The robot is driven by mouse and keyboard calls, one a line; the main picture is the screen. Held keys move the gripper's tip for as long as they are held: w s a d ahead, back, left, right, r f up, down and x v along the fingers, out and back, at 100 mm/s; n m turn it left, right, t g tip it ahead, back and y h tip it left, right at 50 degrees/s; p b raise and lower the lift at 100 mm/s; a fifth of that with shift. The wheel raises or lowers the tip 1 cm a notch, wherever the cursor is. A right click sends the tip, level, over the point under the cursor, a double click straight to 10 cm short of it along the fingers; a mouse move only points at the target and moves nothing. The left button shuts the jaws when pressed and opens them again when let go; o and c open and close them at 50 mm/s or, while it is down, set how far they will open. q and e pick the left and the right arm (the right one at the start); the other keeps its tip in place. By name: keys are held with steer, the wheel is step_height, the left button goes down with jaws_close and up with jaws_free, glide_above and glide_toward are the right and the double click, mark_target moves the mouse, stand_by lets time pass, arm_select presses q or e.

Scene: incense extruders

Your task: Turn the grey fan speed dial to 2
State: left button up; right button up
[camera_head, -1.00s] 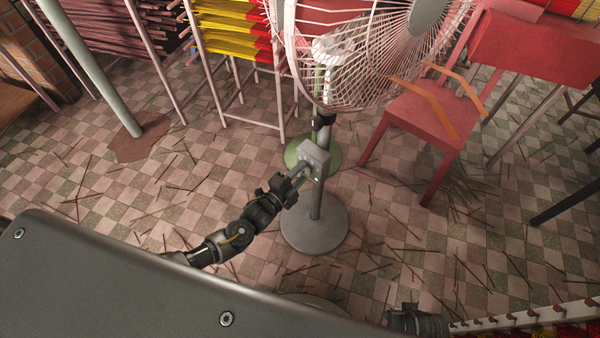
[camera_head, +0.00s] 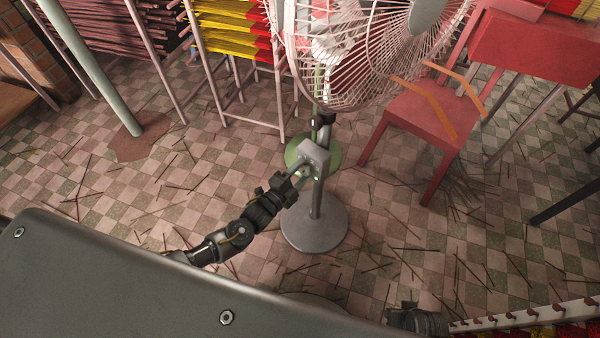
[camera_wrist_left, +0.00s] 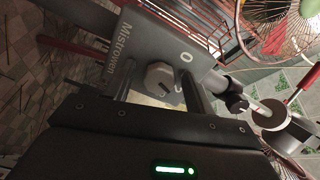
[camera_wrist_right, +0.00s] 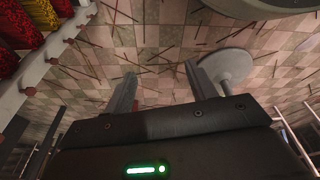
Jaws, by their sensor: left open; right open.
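The grey fan (camera_head: 316,190) stands on a round base, with a grey control box (camera_head: 315,153) on its pole. My left gripper (camera_head: 300,172) is at the box in the head view. In the left wrist view its open fingers (camera_wrist_left: 158,90) stand either side of the dial; I cannot tell whether they touch it. My right gripper (camera_wrist_right: 160,88) is open and empty above the floor.
A red chair (camera_head: 430,125) stands right of the fan. Racks with yellow and red bundles (camera_head: 235,30) stand behind it. A grey pole (camera_head: 95,75) rises at the left. Thin sticks litter the checkered floor. A rack with red pegs (camera_wrist_right: 60,45) is left in the right wrist view.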

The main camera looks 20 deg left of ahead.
arm_select(q)
steer(key=v, duration=1)
steer(key=shift+s+p, duration=0.35)
steer(key=shift+s, duration=0.05)
arm_select(e)
steer(key=shift+s+f, duration=0.25)
steer(key=shift+f, duration=0.45)
arm_select(q)
steer(key=shift+a, duration=0.1)
arm_select(e)
steer(key=shift+s, duration=0.1)
